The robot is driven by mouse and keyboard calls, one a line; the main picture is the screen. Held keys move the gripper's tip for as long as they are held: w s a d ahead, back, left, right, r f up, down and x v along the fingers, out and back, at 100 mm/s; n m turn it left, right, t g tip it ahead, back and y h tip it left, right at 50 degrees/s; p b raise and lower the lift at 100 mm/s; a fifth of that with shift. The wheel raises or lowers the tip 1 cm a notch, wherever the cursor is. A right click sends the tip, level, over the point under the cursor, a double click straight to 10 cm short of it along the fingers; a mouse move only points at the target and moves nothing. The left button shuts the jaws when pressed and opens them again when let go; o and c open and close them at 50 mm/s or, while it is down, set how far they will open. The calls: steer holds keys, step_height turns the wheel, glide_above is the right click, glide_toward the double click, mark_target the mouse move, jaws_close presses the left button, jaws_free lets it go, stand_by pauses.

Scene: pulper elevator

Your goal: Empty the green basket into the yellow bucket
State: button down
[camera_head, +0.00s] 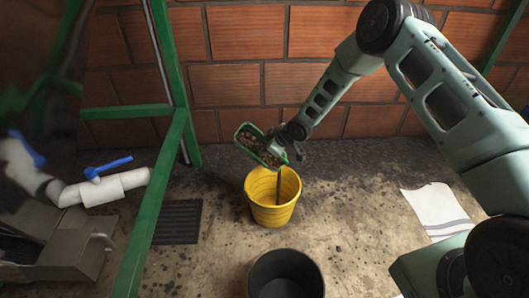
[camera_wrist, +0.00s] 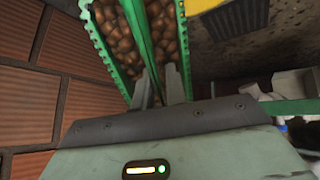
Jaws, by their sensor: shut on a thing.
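The green basket (camera_head: 244,133) is held in the air by my gripper (camera_head: 284,146), above the back left rim of the yellow bucket (camera_head: 261,208). The basket is tilted and full of brown, nut-like pieces (camera_head: 264,153). In the wrist view the basket (camera_wrist: 102,42) shows close up, with the brown pieces (camera_wrist: 121,50) on both sides of a green bar. My gripper's fingers (camera_wrist: 160,88) are shut on that bar. A corner of the yellow bucket (camera_wrist: 200,5) shows at the top. The bucket stands upright on the floor, with a dark stick-like shape in it. Its bottom is partly hidden.
A black bucket (camera_head: 286,276) stands in front of the yellow one. A green metal frame (camera_head: 155,190) and a white pipe with a blue valve handle (camera_head: 104,188) are at the left. A brick wall (camera_head: 300,85) is behind. A white cloth (camera_head: 435,208) lies at the right.

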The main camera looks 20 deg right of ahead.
steer(key=shift+s+d+t+y+b, duration=0.2)
steer(key=shift+s+t+y+b, duration=0.2)
steer(key=shift+t+b, duration=0.55)
steer(key=t+b, duration=0.1)
steer(key=b, duration=0.1)
steer(key=s+b, duration=0.1)
steer(key=b, duration=0.2)
steer(key=shift+s+d+f+t+y, duration=0.2)
steer(key=shift+d+f+t+y, duration=0.1)
steer(key=shift+t+y, duration=0.1)
steer(key=b, duration=0.1)
steer(key=s+t+b, duration=0.1)
steer(key=b, duration=0.1)
steer(key=t+y+b, duration=0.1)
steer(key=shift+s+d+f+n+b, duration=0.25)
steer(key=shift+f+n+b, duration=0.05)
steer(key=shift+b, duration=0.1)
steer(key=shift+s+d+f+n+t+y+b, duration=0.3)
steer(key=shift+s+t+y+b, duration=0.75)
steer(key=shift+b, duration=1.05)
steer(key=shift+s+d+f+n+t+y+b, duration=0.3)
steer(key=shift+s+t+y+b, duration=0.35)
steer(key=shift+t+b, duration=1.15)
steer(key=shift+s+d+f+n+t+y+b, duration=0.15)
steer(key=shift+s+d+n+t+y+b, duration=0.5)
steer(key=shift+b, duration=1.8)
steer(key=shift+s+a+r+m+t+p, duration=0.2)
steer(key=shift+m+t+p, duration=0.15)
steer(key=shift+p, duration=0.65)
steer(key=shift+p, duration=0.8)
